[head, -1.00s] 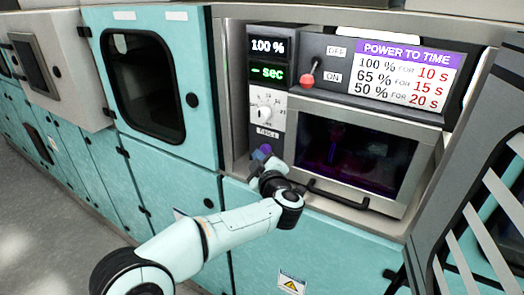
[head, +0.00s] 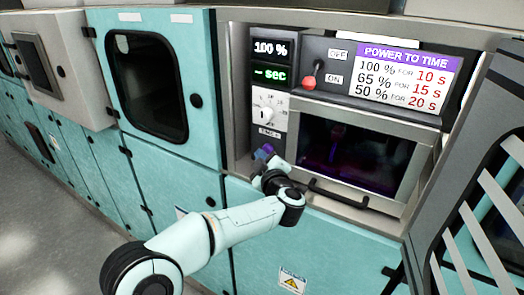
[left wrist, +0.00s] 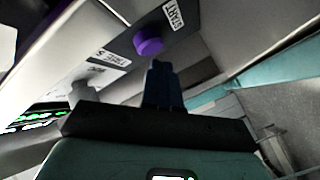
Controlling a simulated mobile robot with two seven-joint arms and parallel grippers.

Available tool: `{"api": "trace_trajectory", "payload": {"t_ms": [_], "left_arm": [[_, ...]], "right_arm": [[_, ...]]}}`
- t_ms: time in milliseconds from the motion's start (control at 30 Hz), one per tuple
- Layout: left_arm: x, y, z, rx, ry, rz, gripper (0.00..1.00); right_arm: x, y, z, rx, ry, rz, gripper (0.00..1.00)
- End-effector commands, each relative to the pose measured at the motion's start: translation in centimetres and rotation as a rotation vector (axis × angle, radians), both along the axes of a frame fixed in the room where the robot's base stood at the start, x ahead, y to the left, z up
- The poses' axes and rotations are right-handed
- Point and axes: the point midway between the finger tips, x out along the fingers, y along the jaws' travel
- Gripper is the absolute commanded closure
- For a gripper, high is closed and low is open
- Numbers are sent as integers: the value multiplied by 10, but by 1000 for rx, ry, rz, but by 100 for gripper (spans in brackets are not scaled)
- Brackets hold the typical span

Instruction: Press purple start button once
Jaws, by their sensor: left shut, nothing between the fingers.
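The purple start button (left wrist: 147,42) is a round knob on the dark panel, beside a white START label (left wrist: 173,14). In the head view the purple button (head: 267,148) shows just above my left gripper (head: 260,157), low on the panel left of the microwave-like door. My left gripper's dark blue fingers (left wrist: 161,72) are shut and empty. In the left wrist view the fingertips appear just below and right of the button, close to it; I cannot tell whether they touch. My right gripper is not in view.
A white timer dial (head: 265,112) sits above the button, under displays reading 100 % and – sec.

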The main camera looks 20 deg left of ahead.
Motion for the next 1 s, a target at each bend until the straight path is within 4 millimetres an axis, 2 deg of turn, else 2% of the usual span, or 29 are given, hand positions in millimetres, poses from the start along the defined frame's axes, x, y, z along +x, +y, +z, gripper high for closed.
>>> {"api": "trace_trajectory", "payload": {"t_ms": [33,1000], "left_arm": [[4,2,6,-18,-33,8,100],[-2,4,3,-19,-34,10,100]], "right_arm": [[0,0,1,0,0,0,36],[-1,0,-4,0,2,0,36]]}}
